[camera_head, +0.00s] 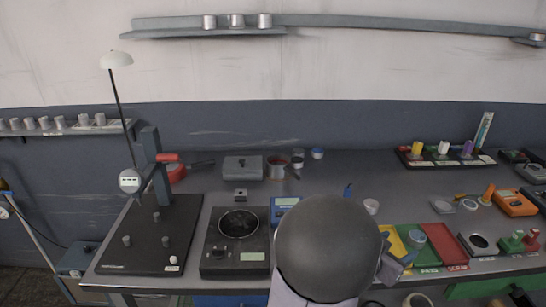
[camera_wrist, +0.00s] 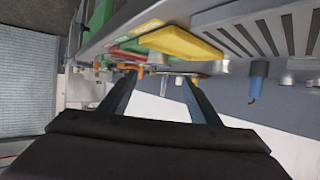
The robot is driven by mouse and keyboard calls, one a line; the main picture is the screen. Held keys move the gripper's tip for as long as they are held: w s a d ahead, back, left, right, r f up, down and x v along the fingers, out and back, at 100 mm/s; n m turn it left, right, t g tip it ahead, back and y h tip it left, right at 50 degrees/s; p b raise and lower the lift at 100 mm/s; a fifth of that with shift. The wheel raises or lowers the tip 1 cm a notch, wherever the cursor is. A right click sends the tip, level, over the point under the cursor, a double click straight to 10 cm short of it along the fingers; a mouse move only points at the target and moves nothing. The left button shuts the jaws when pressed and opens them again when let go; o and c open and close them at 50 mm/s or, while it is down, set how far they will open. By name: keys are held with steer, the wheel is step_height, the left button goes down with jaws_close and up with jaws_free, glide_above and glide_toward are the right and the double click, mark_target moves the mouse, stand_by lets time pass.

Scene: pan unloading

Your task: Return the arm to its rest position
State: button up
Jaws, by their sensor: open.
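My gripper (camera_wrist: 158,78) shows in the wrist view with its two dark fingers spread apart and nothing between them. The bench and its objects fill the upper part of that view, seen at a tilt, beyond the fingertips. In the head view a large grey rounded part of my own arm stands over the front middle of the bench (camera_head: 345,165). It covers part of the bench top, and my fingers cannot be made out clearly there.
A hotplate with a dark round pan (camera_head: 238,224) stands left of my arm. A stand on a dark base (camera_head: 150,250) is farther left. Yellow (camera_head: 398,232) and red (camera_head: 444,244) trays lie close on the right. A rack with coloured pieces (camera_head: 445,160) stands at the back right.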

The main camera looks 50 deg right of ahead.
steer(key=w+r+m+t, duration=0.2)
steer(key=w+r+t, duration=0.25)
steer(key=w, duration=0.85)
steer(key=w+a+r+t+y, duration=0.1)
steer(key=w+a+r+t, duration=0.3)
steer(key=w, duration=0.3)
steer(key=w+a+r+t+y+b, duration=0.1)
steer(key=w+a+r+y, duration=0.15)
steer(key=w+a, duration=0.5)
steer(key=w+a+r+t, duration=0.3)
steer(key=w+a+r, duration=0.15)
steer(key=w, duration=0.35)
steer(key=a+f+n+g+y+p, duration=0.2)
steer(key=a+f+n+y, duration=0.3)
steer(key=a, duration=0.5)
steer(key=a+f+n+g+y+p, duration=0.1)
steer(key=a+f+n+y, duration=0.2)
steer(key=a+f+n, duration=0.45)
steer(key=s+a+f+n+g+y+p, duration=0.1)
steer(key=s+a+f+n+g, duration=0.2)
steer(key=s+a, duration=0.3)
steer(key=s+a+f+n+g+p, duration=0.2)
steer(key=s+a+f+n+g, duration=0.2)
steer(key=s, duration=0.7)
steer(key=a+n, duration=0.2)
steer(key=shift+s+a+f+g+y, duration=0.15)
steer(key=shift+a+f+g+y, duration=0.1)
steer(key=shift+a+g+y, duration=0.15)
